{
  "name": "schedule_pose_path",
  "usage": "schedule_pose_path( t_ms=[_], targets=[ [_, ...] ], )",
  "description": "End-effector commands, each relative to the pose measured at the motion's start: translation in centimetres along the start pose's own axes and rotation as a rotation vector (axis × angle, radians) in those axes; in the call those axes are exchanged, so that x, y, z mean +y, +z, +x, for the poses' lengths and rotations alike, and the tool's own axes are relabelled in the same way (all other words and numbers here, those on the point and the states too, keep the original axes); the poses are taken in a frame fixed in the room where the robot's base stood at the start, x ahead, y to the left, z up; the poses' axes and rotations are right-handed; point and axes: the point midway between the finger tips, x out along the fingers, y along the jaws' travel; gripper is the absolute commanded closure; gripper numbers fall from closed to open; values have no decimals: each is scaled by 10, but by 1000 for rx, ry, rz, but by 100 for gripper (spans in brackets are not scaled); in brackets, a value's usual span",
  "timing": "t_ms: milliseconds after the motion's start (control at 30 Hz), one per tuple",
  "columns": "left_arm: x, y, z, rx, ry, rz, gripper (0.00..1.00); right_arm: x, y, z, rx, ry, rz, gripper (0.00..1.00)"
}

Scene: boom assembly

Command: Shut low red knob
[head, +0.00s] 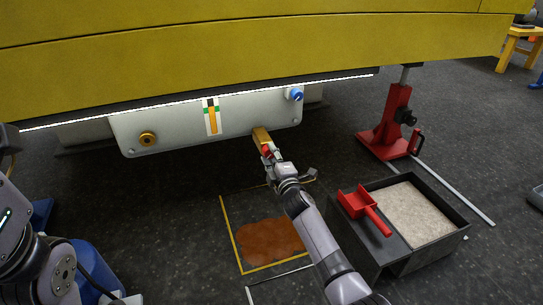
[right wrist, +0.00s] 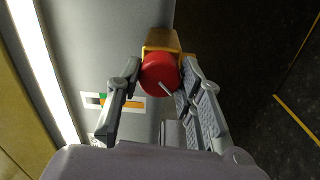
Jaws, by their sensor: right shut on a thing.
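The low red knob (right wrist: 160,74) sits on a brass-coloured valve body (right wrist: 162,41) at the lower edge of a grey panel. A white mark on the knob runs slantwise in the right wrist view. In the head view the valve body (head: 261,136) shows at the panel's lower right, with the knob mostly covered by my gripper. My right gripper (right wrist: 158,82) has its two fingers on either side of the red knob, shut on it; it also shows in the head view (head: 270,156). My left gripper is not in view; only part of the left arm shows at the left edge.
The grey panel (head: 180,128) also carries a blue knob (head: 294,93), a gauge strip (head: 212,117) and a brass fitting (head: 148,139). An orange-brown spill (head: 270,241) lies on the floor below. A dark bin (head: 440,240) with a red scoop (head: 364,208) and a red jack stand (head: 389,128) stand to the right.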

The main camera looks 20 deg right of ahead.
Motion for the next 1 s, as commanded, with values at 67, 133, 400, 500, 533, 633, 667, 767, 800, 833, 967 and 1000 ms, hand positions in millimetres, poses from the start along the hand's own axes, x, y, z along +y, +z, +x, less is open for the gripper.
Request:
schedule_pose_path(
  t_ms=[67,133,400,500,533,633,667,767,800,833,967,1000],
  targets=[
    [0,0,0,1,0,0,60,-1,-1,0,1,-2,-5,94],
    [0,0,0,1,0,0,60,-1,-1,0,1,-2,-6,94],
    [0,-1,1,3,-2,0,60,-1,-1,0,1,-2,-4,61],
    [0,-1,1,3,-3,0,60,-1,0,0,1,-1,-4,55],
    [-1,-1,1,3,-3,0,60,-1,0,0,1,-1,-3,53],
    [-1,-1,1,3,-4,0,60,-1,0,0,0,-1,-3,46],
    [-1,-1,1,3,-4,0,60,-1,0,0,0,-1,-2,46],
    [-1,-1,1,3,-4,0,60,0,0,0,0,-1,-2,46],
    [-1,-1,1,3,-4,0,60,0,0,0,0,0,-2,46],
    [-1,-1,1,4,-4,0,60,0,0,0,0,0,-2,46],
    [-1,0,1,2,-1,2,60,0,0,-1,0,0,-2,46],
    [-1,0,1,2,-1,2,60,-1,1,-3,0,-1,-3,46]
  ],
)
